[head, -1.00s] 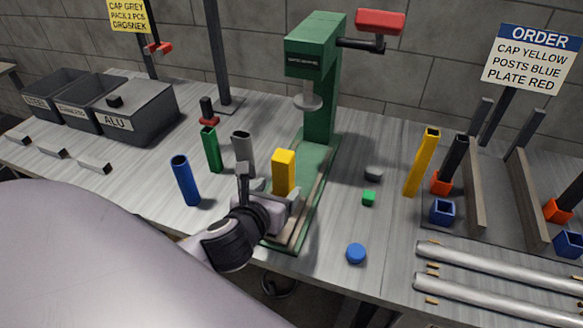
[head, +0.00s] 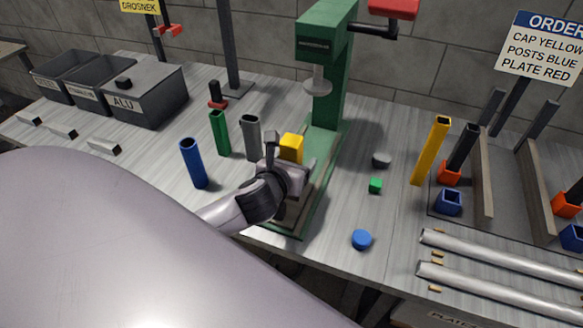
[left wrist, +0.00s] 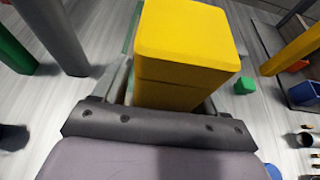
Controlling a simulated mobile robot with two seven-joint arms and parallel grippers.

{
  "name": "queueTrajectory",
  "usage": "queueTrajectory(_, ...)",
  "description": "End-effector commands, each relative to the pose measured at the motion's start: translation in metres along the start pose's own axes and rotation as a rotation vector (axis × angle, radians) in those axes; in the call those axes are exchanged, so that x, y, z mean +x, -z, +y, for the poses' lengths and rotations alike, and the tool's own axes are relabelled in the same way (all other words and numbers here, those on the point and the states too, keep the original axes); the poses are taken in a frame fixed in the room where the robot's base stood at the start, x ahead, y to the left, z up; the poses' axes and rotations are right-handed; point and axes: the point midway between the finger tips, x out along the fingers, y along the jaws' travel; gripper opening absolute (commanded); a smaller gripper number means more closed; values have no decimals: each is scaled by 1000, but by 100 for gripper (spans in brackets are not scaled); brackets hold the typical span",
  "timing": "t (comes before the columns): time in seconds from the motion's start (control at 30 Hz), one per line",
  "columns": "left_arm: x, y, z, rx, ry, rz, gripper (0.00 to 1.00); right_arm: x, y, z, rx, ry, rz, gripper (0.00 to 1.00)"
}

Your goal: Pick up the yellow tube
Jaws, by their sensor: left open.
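The yellow tube (head: 430,152) stands on the table to the right of the green press, its dark open end up and leaning slightly right. Its lower part also shows at the right of the left wrist view (left wrist: 292,50). My left gripper (head: 290,168) is at the press base, well left of the tube. It is open, its fingers to either side of a solid yellow block (left wrist: 187,45). In the head view the block's top (head: 291,147) shows above the gripper and its lower part is hidden. Whether the fingers touch the block I cannot tell. My right gripper is not in view.
Blue (head: 193,163), green (head: 220,133) and grey tubes (head: 251,137) stand left of the green press (head: 325,90). A green cube (head: 375,186) and blue disc (head: 361,240) lie between the press and yellow tube. Wooden rails (head: 483,180) and silver bars (head: 500,258) lie right.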

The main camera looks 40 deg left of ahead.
Motion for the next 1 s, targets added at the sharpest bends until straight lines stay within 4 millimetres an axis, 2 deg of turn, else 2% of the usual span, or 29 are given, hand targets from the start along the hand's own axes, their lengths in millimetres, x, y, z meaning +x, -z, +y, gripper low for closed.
queueTrajectory(0.07,0,0,0,0,0,0,72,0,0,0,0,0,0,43)
queueTrajectory(0.1,0,0,0,0,0,0,66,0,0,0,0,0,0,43)
queueTrajectory(0.27,0,0,0,0,0,0,14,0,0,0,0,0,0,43)
queueTrajectory(0.3,0,0,0,0,0,0,11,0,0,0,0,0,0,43)
queueTrajectory(0.57,-1,-1,0,0,1,-2,11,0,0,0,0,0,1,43)
queueTrajectory(0.73,-4,-10,0,0,0,-4,11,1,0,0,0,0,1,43)
queueTrajectory(0.87,-10,-26,0,1,3,-8,11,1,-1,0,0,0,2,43)
queueTrajectory(1.0,-23,-56,0,2,3,-11,11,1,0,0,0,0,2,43)
